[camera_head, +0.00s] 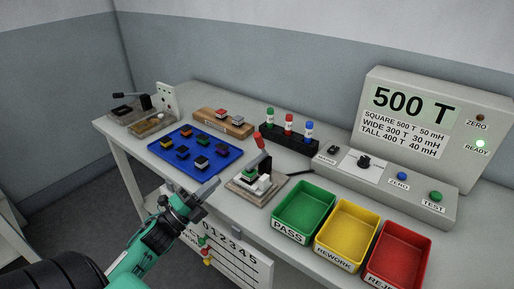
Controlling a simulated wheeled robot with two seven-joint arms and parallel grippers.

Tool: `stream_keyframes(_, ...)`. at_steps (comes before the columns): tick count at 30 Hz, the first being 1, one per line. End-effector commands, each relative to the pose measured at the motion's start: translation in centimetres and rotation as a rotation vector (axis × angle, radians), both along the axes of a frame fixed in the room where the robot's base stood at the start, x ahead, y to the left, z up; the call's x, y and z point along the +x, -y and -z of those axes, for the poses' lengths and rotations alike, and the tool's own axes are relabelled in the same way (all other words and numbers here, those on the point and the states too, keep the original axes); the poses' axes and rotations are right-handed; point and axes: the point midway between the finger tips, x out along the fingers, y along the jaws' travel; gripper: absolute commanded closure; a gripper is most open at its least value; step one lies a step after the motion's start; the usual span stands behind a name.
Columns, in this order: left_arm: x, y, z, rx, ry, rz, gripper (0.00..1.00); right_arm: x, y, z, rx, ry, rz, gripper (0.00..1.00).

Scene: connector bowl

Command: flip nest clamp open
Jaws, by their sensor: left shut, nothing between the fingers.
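The test nest (243,188) is a pale block near the table's front edge, left of the green tray. A part with a green top (250,172) appears to sit in it. The nest's clamp has a red-tipped handle (259,140) that points up and leans slightly left. How the clamp's foot meets the part is too small to tell. My left gripper (214,186) is shut and empty, in front and to the left of the nest, apart from the clamp handle. My right gripper is not in view.
A blue tray (216,170) with several small parts lies behind my left gripper. Green (305,211), yellow (347,228) and red (400,252) trays stand to the right. A black rack (290,143) stands behind the nest, and the meter (420,125) is at the back right.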

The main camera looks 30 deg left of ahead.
Motion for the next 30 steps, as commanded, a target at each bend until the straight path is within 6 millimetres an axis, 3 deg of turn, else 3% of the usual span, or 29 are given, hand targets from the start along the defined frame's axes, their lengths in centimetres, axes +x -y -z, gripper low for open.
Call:
stream_keyframes(13, 0.9, 0.2, -0.5, -0.001, 0.000, 0.000, 1.00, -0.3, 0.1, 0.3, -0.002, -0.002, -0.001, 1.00)
stream_keyframes(30, 9.0, 2.7, -4.3, -0.001, 0.002, 0.001, 1.00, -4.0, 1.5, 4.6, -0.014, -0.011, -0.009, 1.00)
